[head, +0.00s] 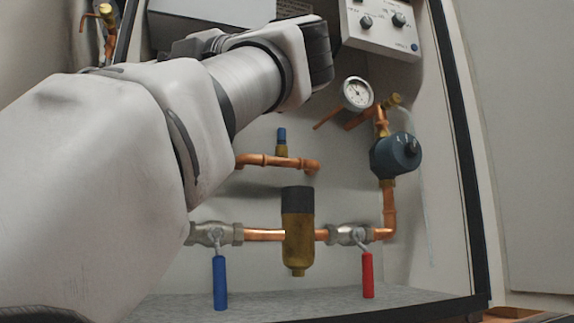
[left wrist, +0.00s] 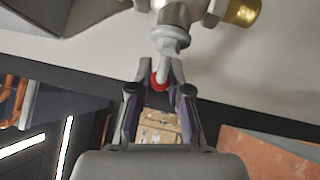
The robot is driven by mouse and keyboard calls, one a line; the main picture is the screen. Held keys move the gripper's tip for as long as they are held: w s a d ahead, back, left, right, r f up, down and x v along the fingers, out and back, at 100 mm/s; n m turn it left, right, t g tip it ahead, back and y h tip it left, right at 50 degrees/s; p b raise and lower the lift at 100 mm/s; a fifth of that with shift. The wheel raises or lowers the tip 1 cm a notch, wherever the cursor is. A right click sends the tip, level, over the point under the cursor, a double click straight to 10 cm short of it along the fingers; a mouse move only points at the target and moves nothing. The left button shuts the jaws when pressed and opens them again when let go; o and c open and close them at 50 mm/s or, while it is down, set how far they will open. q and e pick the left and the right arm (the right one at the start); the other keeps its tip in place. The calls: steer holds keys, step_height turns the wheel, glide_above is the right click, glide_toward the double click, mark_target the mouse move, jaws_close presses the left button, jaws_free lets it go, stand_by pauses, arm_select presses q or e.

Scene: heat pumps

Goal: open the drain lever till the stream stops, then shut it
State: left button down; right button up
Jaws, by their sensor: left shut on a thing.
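In the left wrist view my left gripper (left wrist: 161,80) is shut on a small lever with a grey stem and a red part (left wrist: 159,86) showing between the fingers. The lever joins a grey metal valve body (left wrist: 171,38) with a brass end (left wrist: 242,12). In the head view my left arm reaches across the upper middle, and its gripper and that valve are hidden. A thin pale line (head: 424,190), stream or tube I cannot tell, runs down from a brass fitting (head: 396,100) at the right. My right gripper is not in view.
A blue-handled valve lever (head: 220,283) and a red-handled one (head: 367,275) hang from the lower pipe, with a brass filter (head: 298,240) between them. A gauge (head: 356,93), a dark pump (head: 396,155) and a control box (head: 382,28) stand at the right.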

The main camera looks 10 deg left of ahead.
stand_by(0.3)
arm_select(q)
steer(key=shift+n+h+p, duration=0.4)
steer(key=shift+n+p, duration=0.1)
steer(key=shift+p, duration=0.25)
steer(key=shift+f+n+g+h+p, duration=0.45)
steer(key=shift+n+h+p, duration=0.3)
steer(key=shift+p, duration=0.3)
steer(key=shift+w+d+f+n+h+p, duration=0.15)
steer(key=shift+f+n+h+p, duration=0.2)
steer(key=shift+n+h+p, duration=0.25)
steer(key=d+f+n+h+p, duration=0.1)
steer(key=h, duration=0.1)
steer(key=w+d+f+n+t+h+p, duration=0.1)
steer(key=n+h, duration=0.1)
steer(key=h, duration=0.1)
steer(key=d+f+n+t+h+p, duration=0.1)
steer(key=n+h, duration=0.1)
steer(key=h, duration=0.1)
steer(key=shift+w+f+t, duration=0.15)
steer(key=shift+w+t, duration=0.1)
steer(key=shift+w, duration=0.1)
steer(key=shift+h, duration=0.25)
